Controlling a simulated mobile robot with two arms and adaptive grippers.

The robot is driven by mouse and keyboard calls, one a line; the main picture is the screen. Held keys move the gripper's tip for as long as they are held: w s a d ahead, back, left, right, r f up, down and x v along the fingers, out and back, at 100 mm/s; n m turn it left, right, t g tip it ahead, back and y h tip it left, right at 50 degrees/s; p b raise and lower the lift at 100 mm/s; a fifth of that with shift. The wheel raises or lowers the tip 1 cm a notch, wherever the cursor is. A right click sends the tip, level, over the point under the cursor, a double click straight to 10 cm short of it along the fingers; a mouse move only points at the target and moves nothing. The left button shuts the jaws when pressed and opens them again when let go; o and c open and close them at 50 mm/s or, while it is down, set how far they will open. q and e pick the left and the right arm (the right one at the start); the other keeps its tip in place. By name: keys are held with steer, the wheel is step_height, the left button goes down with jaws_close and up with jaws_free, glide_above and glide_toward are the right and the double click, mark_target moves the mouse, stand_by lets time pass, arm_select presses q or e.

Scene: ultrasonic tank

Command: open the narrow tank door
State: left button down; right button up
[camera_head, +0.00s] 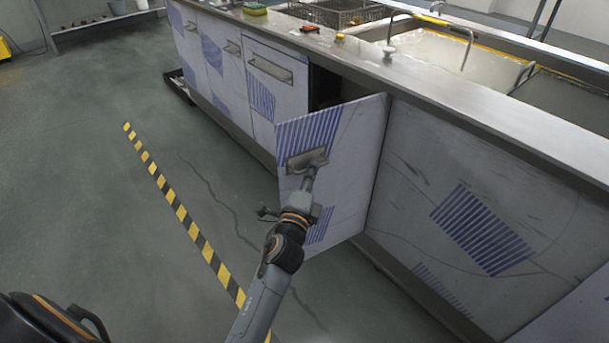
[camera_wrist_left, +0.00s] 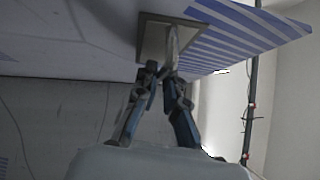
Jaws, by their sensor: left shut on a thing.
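The narrow tank door (camera_head: 352,142), pale with blue stripes, stands partly open in the head view, swung out from the tank front. A dark gap shows behind its upper left edge. Its metal handle (camera_head: 297,163) is on the outer face near the free edge. My left gripper (camera_head: 315,166) is shut on the handle. In the left wrist view the two fingers (camera_wrist_left: 162,78) meet at the handle's square plate (camera_wrist_left: 153,42); the exact contact is partly hidden. My right gripper is not in view.
The tank top (camera_head: 430,88) runs above the door, with a bent metal rail and a wire basket (camera_head: 335,12). Shut handled fronts (camera_head: 275,85) stand left of the door. A wide striped panel (camera_head: 485,230) stands right. The floor by the yellow-black tape (camera_head: 180,212) is clear.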

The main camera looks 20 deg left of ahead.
arm_select(q)
steer(key=shift+d, duration=0.1)
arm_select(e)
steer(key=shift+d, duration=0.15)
arm_select(q)
steer(key=c, duration=1.4)
jaws_free()
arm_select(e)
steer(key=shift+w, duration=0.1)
